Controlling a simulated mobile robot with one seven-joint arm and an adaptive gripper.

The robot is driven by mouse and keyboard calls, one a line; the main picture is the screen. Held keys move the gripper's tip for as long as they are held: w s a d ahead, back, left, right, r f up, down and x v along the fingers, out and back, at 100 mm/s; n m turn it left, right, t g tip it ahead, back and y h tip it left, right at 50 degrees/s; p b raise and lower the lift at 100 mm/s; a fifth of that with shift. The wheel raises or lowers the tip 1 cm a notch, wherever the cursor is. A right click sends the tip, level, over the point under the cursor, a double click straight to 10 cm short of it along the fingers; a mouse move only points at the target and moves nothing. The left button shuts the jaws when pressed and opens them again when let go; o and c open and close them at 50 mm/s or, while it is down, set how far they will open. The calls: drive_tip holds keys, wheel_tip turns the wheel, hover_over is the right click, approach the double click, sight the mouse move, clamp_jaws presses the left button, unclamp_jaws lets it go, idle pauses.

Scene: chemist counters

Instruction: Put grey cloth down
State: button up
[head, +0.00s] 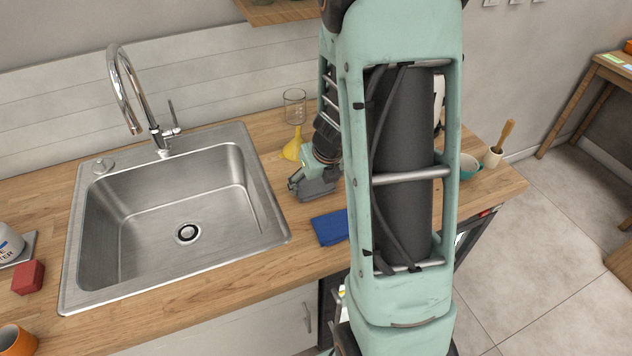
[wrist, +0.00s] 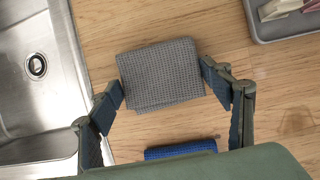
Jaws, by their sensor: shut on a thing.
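The grey cloth (wrist: 163,76) is a folded, waffle-textured piece, seen between the two fingertips of my gripper (wrist: 162,81) in the wrist view. The fingers are spread to the cloth's width and shut on its left and right edges. In the head view my gripper (head: 312,184) is low over the wooden counter, right of the sink. The cloth's underside is hidden, so I cannot tell whether it touches the counter.
A folded blue cloth (head: 330,228) lies on the counter just in front of my gripper. The steel sink (head: 262,222) is to the left. A yellow funnel (head: 293,146) and a glass beaker (head: 294,105) stand behind. A grey tray (wrist: 262,36) is at the wrist view's upper right.

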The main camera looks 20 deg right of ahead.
drive_tip(key=shift+f, duration=0.25)
drive_tip(key=o, duration=1.4)
drive_tip(key=shift+r, duration=0.1)
drive_tip(key=shift+o, duration=0.2)
drive_tip(key=shift+r, duration=0.3)
drive_tip(key=p+v, duration=0.7)
drive_tip(key=v, duration=0.4)
drive_tip(key=shift+s+r, duration=0.15)
drive_tip(key=shift+r, duration=0.2)
